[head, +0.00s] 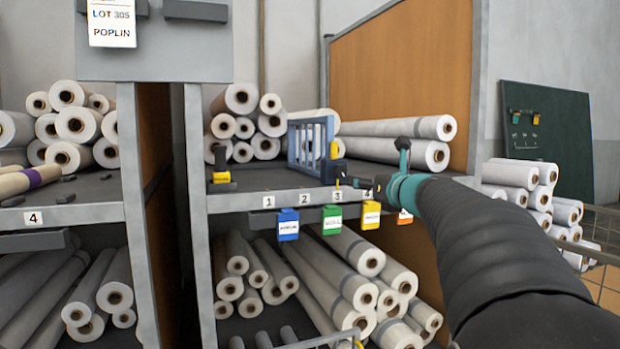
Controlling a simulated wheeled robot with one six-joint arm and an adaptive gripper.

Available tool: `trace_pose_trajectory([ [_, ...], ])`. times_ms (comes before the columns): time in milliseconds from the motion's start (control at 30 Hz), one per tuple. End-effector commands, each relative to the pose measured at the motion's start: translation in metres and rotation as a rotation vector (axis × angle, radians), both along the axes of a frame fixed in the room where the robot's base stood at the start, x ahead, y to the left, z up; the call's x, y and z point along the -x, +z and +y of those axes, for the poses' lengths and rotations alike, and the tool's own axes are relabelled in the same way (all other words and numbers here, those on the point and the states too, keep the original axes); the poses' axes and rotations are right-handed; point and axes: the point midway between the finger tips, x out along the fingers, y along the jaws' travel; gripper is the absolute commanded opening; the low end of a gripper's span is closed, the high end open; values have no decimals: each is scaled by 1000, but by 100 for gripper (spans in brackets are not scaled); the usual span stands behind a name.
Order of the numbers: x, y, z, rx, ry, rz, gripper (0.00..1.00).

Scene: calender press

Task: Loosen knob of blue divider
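The blue divider (306,147) is a barred upright frame standing on the middle shelf, around positions 2 and 3. A small yellow part (334,150), perhaps its knob, shows at its right front edge above a dark block. My gripper (357,183) reaches in from the right at the shelf's front edge, just right of the divider's foot. The gripper is small and dark here; whether its fingers are apart or touch anything cannot be made out. The teal wrist of my arm hides the shelf behind it.
A yellow and black clamp (221,175) stands at the shelf's left end. Coloured tags, including a blue one (288,225), hang below the numbered front edge (285,200). White rolls (395,128) lie right of the divider. A grey post (195,190) stands left.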

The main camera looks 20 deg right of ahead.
Motion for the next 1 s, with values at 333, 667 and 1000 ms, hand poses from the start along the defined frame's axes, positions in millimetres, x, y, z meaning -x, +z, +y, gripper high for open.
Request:
trace_pose_trajectory([
  [333,-34,4,-10,-64,-17,-19,64],
  [667,-95,5,-7,-62,-16,-19,64],
  [1000,-135,5,-6,-61,-17,-20,64],
])
